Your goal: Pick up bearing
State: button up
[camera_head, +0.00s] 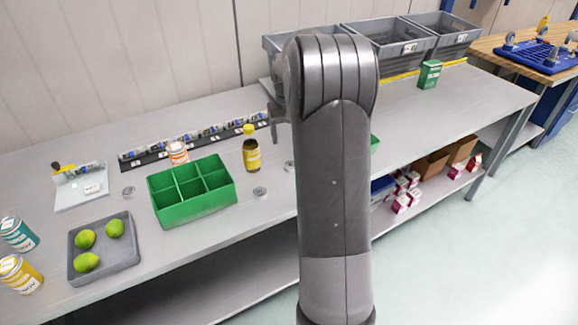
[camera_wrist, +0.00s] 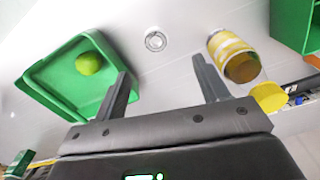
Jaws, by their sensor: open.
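A small silver ring-shaped bearing (camera_wrist: 155,41) lies flat on the grey bench in the wrist view, beyond and between my fingertips and apart from them. My gripper (camera_wrist: 162,78) is open with nothing between its fingers. In the head view my gripper (camera_head: 275,128) is mostly hidden behind my arm, above the bench near the yellow-labelled bottle (camera_head: 251,150). Similar silver rings lie on the bench: one (camera_head: 289,166) beside my arm, one (camera_head: 260,192) right of the green divided box (camera_head: 192,190), and one (camera_head: 128,192) left of it.
In the wrist view a green tray (camera_wrist: 40,75) with a lime (camera_wrist: 89,63) is left of the bearing, and the yellow bottle (camera_wrist: 232,55) is close on the right. A grey tray (camera_head: 104,262) with limes, cans and grey bins (camera_head: 390,45) stand elsewhere on the bench.

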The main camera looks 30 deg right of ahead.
jog(key=f, duration=0.8)
jog(key=d+f, duration=0.1)
jog(key=f, duration=0.3)
jog(key=shift+w+d, duration=0.1)
jog(key=shift+w, duration=0.2)
jog(key=c, duration=1.1)
jog(key=shift+r, duration=0.1)
